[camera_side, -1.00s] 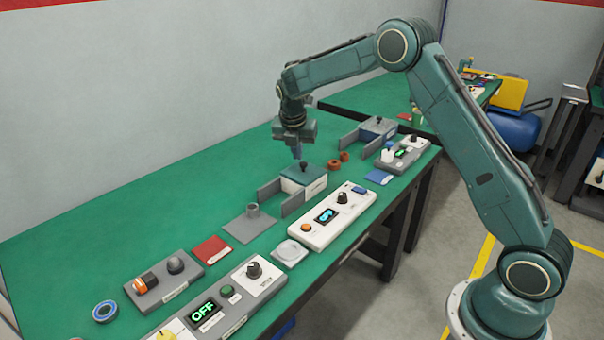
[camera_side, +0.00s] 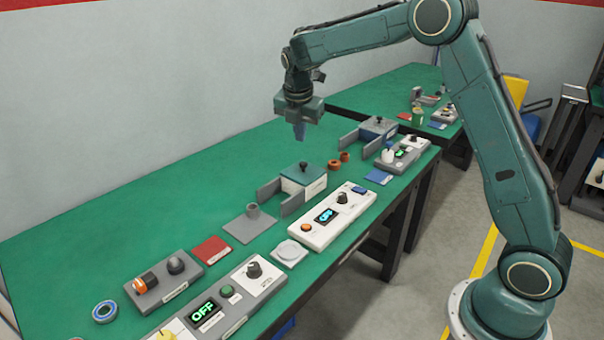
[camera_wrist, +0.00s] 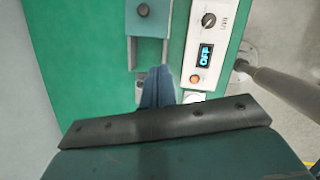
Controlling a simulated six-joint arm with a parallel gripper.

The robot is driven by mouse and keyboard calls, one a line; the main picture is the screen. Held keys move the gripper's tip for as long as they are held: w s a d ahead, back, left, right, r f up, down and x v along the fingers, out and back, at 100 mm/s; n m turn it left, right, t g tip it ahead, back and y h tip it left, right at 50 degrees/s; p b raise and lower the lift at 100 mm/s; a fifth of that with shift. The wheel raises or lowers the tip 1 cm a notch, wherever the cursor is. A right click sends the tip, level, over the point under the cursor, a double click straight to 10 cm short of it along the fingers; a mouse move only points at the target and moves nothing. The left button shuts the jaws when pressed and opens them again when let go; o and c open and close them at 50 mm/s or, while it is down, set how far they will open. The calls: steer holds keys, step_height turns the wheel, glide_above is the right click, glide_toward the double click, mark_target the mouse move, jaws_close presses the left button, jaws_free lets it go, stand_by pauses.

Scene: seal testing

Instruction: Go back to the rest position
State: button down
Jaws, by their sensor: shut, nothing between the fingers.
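My gripper (camera_side: 299,132) hangs pointing down above the green bench (camera_side: 150,205), clear of everything on it. Its fingers are shut and empty. Below it stands a grey fixture with a teal-topped block and black knob (camera_side: 303,176); they are apart. In the wrist view my fingers (camera_wrist: 157,88) show at the centre, with the fixture (camera_wrist: 150,22) above them in the picture and the white control box (camera_wrist: 208,45) to the right, its small display lit.
Along the bench stand the white control box (camera_side: 333,217), a grey box with an OFF display (camera_side: 232,300), a red plate (camera_side: 212,250), a blue-ringed roll (camera_side: 105,311) and a second fixture (camera_side: 378,127). The air around my gripper is free.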

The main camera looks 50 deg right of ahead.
steer(key=s+a+r+m+t+y, duration=0.1)
steer(key=s+a+r+m, duration=0.2)
steer(key=s+r+m, duration=0.45)
steer(key=s+a+r+m+t, duration=0.1)
steer(key=s+a+r+m, duration=0.25)
steer(key=s, duration=0.65)
steer(key=s+a+f+m+y, duration=0.1)
steer(key=s+a+m, duration=0.1)
steer(key=s+m, duration=0.3)
steer(key=s+a+f+m+t+y, duration=0.1)
steer(key=s+m, duration=0.4)
steer(key=s, duration=0.8)
steer(key=shift+s+a+f+t, duration=0.3)
steer(key=shift+a+f, duration=0.1)
steer(key=shift+a, duration=0.15)
steer(key=c, duration=2.2)
jaws_free()
steer(key=shift+w, duration=0.1)
